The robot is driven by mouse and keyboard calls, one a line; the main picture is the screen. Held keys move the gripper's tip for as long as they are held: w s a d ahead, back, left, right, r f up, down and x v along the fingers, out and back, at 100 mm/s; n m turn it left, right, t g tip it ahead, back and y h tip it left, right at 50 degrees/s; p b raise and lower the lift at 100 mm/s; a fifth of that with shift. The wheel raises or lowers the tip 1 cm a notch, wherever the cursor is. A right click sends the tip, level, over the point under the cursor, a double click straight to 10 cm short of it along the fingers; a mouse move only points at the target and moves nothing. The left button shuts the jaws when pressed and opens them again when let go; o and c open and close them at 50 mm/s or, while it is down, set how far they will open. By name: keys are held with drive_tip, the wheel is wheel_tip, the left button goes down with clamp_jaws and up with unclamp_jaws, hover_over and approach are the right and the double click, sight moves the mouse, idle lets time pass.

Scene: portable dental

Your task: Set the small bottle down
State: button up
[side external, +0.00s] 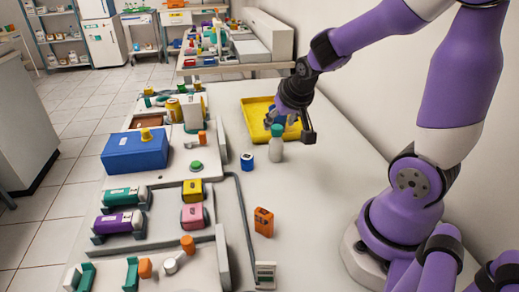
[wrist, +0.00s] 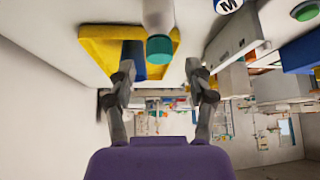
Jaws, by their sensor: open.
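The small bottle (side external: 276,150) is whitish with a teal cap and stands upright on the white table, just in front of the yellow tray (side external: 249,122). In the wrist view the bottle (wrist: 158,15) shows its cap toward me, in line with the gap between my fingers but beyond their tips. My gripper (side external: 301,128) is beside and slightly above the bottle, to its right in the side view. Its two fingers (wrist: 160,70) are spread apart with nothing between them. In the side view the gripper partly hides the tray.
A small blue-and-white cylinder (side external: 247,161) marked M stands left of the bottle. An orange box (side external: 263,222) stands nearer the camera. A blue case (side external: 135,152) and several coloured items line the left side. The table between the orange box and my base is clear.

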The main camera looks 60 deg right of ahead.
drive_tip(key=v, duration=0.8)
drive_tip(key=s+a+n+y, duration=0.3)
drive_tip(key=s+a+n, duration=0.2)
drive_tip(key=a, duration=0.6)
drive_tip(key=shift+s+r+n+y, duration=0.15)
drive_tip(key=shift+r+n+y, duration=0.25)
drive_tip(key=shift+n, duration=0.7)
